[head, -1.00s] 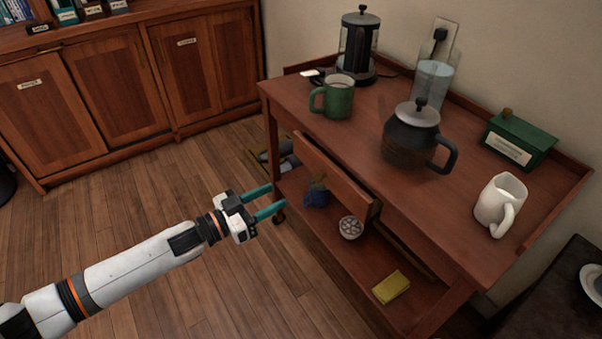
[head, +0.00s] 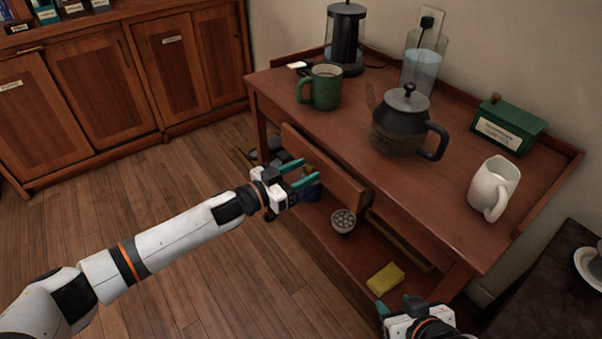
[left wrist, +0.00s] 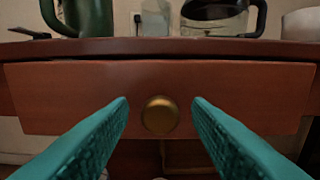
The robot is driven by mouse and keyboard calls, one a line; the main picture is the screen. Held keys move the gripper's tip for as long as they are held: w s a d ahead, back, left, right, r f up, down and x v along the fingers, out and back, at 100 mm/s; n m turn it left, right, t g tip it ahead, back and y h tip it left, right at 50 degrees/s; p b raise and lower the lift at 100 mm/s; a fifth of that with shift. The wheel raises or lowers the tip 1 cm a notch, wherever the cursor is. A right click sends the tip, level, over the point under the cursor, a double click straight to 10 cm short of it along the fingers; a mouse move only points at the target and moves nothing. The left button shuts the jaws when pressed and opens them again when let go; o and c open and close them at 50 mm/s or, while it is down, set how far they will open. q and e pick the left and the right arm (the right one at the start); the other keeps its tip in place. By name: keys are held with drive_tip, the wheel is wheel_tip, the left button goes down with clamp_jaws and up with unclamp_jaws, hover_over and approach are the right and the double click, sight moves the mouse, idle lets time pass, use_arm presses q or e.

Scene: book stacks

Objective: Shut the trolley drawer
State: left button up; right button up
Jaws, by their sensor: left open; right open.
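The trolley (head: 450,205) is a reddish wooden cart with a drawer (head: 328,172) in its front, pulled partly out. In the left wrist view the drawer front (left wrist: 70,90) spans the picture, with a round brass knob (left wrist: 160,115) in the middle. My left gripper (head: 297,172) is open in front of the drawer. Its teal fingers lie on either side of the knob in the left wrist view, apart from it as far as I can see. My right gripper (head: 408,306) is open at the bottom edge of the head view, near the lower shelf.
On the trolley top stand a green mug (head: 321,88), a black coffee press (head: 345,40), a dark coffee pot (head: 402,122), a green box (head: 508,125) and a white jug (head: 493,188). A yellow sponge (head: 385,279) and a bowl (head: 343,220) sit on the lower shelf. The floor at left is clear.

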sight(311, 168)
use_arm(q)
clamp_jaws()
drive_tip(key=x, duration=0.4)
drive_tip(key=shift+d, duration=0.1)
use_arm(e)
drive_tip(key=shift+w+a+r+t, duration=0.3)
drive_tip(key=shift+w+r+t, duration=0.1)
drive_tip(key=shift+w+r, duration=0.1)
use_arm(q)
drive_tip(key=shift+c, duration=2.1)
unclamp_jaws()
drive_tip(key=shift+r, duration=0.1)
drive_tip(key=o, duration=0.4)
drive_tip(key=shift+w+d, duration=0.1)
drive_tip(key=shift+d, duration=0.05)
use_arm(e)
drive_tip(key=shift+d+f, duration=0.15)
